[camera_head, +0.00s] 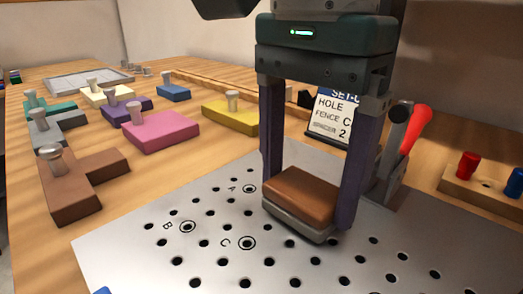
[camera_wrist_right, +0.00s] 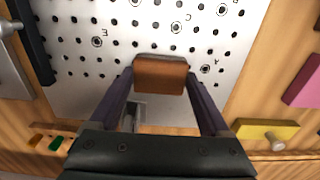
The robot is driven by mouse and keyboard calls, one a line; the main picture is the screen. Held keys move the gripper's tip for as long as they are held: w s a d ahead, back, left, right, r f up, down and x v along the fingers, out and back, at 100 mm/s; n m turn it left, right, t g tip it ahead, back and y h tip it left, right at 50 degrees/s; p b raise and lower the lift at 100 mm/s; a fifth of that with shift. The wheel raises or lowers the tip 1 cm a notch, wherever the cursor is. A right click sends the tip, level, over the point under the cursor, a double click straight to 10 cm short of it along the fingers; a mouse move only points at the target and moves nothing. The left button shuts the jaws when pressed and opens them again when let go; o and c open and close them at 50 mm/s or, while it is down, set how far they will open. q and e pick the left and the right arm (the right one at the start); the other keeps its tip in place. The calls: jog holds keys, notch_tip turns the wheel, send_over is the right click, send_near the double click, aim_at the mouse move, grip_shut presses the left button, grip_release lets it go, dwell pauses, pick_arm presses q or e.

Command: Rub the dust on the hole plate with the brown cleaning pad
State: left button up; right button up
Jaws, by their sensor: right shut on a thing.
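The brown cleaning pad (camera_head: 303,194) has a brown block top on a grey base. My right gripper (camera_head: 304,203) is shut on it, one finger on each side. In the right wrist view the pad (camera_wrist_right: 160,75) sits between both fingers (camera_wrist_right: 160,82). The hole plate (camera_head: 130,258) is a pale metal sheet with rows of dark holes and ringed holes marked A, B and C. The pad is low over the plate's far part, right of hole A; I cannot tell whether it touches. No dust is clearly visible on the plate. My left gripper is not in view.
Knobbed blocks stand left and behind the plate, including a brown L-shaped one (camera_head: 80,188), a pink one (camera_head: 160,131) and a yellow one (camera_head: 232,116). A red-handled clamp (camera_head: 415,128), a sign (camera_head: 333,115) and a wooden peg holder (camera_head: 485,190) stand on the right.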

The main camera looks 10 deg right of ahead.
notch_tip(320, 180, up, 2)
jog(key=shift+s+a+r, duration=0.1)
jog(key=shift+s+a+r+p, duration=0.1)
jog(key=shift+a+r+p, duration=0.1)
jog(key=shift+r+p, duration=1.6)
jog(key=shift+r, duration=0.95)
jog(key=shift+d, duration=0.1)
